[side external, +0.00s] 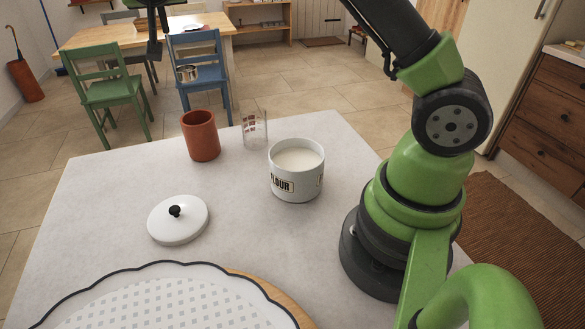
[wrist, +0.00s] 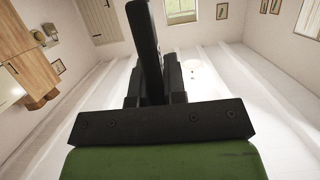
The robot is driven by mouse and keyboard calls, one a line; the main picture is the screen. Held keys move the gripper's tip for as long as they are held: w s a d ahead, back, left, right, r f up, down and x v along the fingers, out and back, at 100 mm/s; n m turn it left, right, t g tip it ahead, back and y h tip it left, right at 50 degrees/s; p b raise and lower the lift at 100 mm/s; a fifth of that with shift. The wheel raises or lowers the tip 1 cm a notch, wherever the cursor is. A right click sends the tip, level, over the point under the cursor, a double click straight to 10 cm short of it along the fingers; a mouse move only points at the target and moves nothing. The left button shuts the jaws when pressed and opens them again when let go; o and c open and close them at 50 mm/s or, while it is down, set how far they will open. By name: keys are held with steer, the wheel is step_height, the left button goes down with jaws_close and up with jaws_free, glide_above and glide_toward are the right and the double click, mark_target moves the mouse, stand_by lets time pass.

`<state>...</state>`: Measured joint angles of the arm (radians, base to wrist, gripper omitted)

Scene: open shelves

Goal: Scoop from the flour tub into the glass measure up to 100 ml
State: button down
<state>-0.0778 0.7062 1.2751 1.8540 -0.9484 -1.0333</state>
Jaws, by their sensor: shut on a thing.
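The white flour tub (side external: 296,187) stands open on the table, with white flour showing close below its rim. The clear glass measure (side external: 255,130), with reddish marks, stands behind it to the left; I cannot make out any flour in it. My gripper (side external: 155,50) is high at the upper left of the side view, apart from both. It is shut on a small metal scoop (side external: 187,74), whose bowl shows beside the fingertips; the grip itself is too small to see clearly. In the wrist view my dark fingers (wrist: 160,65) show, but the scoop does not. I cannot tell what the scoop contains.
A terracotta cup (side external: 201,137) stands left of the glass measure. A white lid with a black knob (side external: 178,219) lies on the table (side external: 110,190) at front left. A scalloped patterned tray (side external: 150,305) fills the near edge. The table's left part is clear.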

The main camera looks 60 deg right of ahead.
steer(key=shift+s, duration=0.1)
steer(key=s+f+n+g+y, duration=0.1)
steer(key=s+f, duration=0.2)
steer(key=s, duration=0.7)
steer(key=s+f+g+y, duration=0.1)
steer(key=s+f+g, duration=0.1)
steer(key=s, duration=0.9)
step_height(320, 180, down, 11)
steer(key=shift+w+d, duration=0.15)
steer(key=shift+d, duration=0.25)
steer(key=shift+r, duration=0.15)
